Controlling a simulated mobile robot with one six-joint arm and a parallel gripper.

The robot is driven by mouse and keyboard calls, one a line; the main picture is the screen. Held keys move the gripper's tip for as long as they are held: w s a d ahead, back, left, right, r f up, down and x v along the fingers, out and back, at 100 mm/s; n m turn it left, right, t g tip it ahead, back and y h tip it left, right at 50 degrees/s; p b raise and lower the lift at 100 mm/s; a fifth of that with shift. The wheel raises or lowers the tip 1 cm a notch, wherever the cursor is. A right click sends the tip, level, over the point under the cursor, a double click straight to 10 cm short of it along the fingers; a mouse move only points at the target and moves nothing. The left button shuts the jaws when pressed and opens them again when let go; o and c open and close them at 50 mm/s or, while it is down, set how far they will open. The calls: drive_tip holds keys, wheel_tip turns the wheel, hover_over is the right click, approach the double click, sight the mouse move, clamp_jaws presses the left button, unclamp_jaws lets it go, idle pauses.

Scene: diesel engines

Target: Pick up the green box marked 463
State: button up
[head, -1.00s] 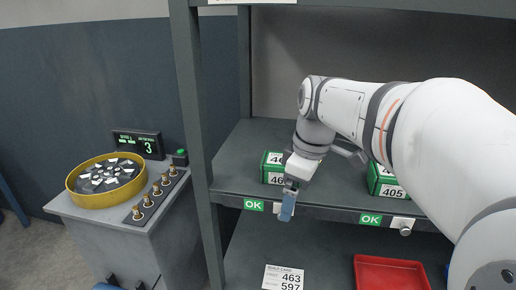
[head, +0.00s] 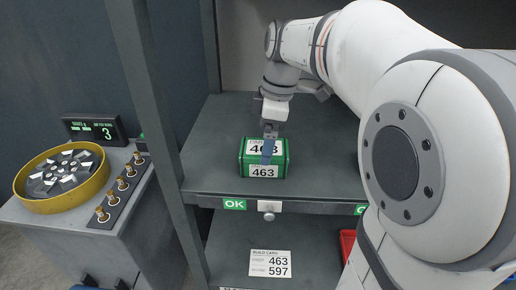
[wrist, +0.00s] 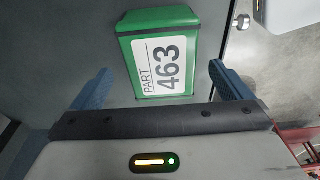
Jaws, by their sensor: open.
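The green box marked 463 (head: 282,160) sits on the shelf near its front edge, with white number labels on its top and front. It also fills the upper middle of the wrist view (wrist: 137,70), with its "PART 463" label facing the camera. My gripper (head: 267,150) is at the box in the head view, and a blue finger partly covers the labels. In the wrist view my gripper (wrist: 164,85) is open, with one blue finger on each side of the box's lower end. Gaps show between the fingers and the box. I cannot tell how deep the fingers reach.
The grey shelf (head: 215,150) is bare around the box, with a post (head: 150,110) to the left. A green OK tag (head: 234,204) and a knob are on the shelf edge. A build card (head: 270,264) and part of a red tray (head: 347,240) show below.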

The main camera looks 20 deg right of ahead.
drive_tip(key=f, duration=0.2)
drive_tip(key=a+f, duration=0.1)
drive_tip(key=f, duration=0.2)
drive_tip(key=shift+p, duration=0.3)
drive_tip(key=shift+c, duration=0.5)
drive_tip(key=c, duration=1.2)
drive_tip(key=shift+c, duration=0.6)
drive_tip(key=shift+r, duration=0.2)
